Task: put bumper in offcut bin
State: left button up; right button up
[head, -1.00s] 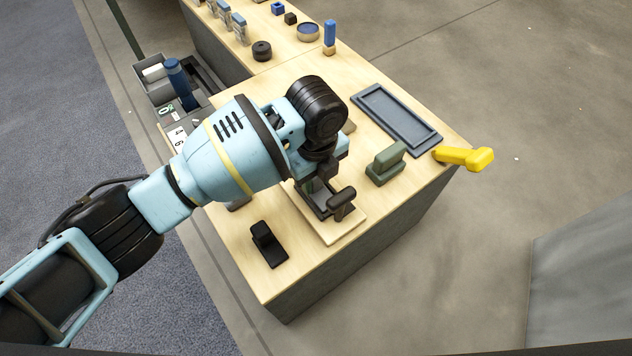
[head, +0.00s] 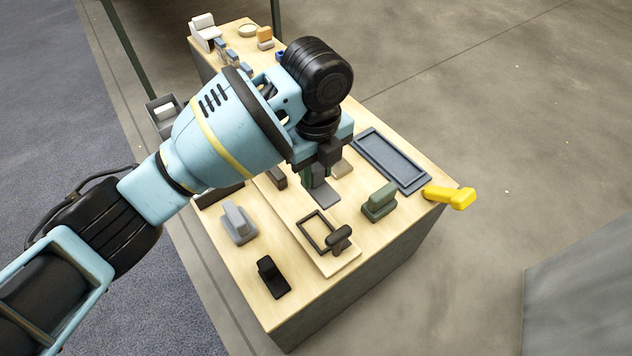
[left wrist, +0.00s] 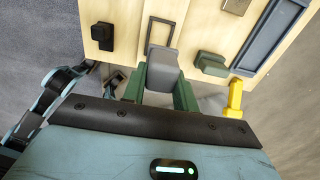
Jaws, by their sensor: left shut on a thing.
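My left gripper (head: 318,172) is shut on a grey block, which I take to be the bumper (head: 323,194). It is held above the table, beyond a dark rectangular frame (head: 312,222) on a pale board. In the left wrist view the grey block (left wrist: 163,66) sits between the green fingers. A grey open bin (head: 152,108) with a white item in it stands beyond the table's left edge, partly hidden by my arm. I cannot tell if it is the offcut bin. My right gripper is not in view.
A black block (head: 272,277), a light grey block (head: 238,223) and a green block (head: 380,201) stand around the pale board (head: 335,262). A dark blue tray (head: 420,184) lies at the right, with a yellow item (head: 450,197) at the table edge.

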pick_arm(q)
jog(key=shift+r, duration=0.8)
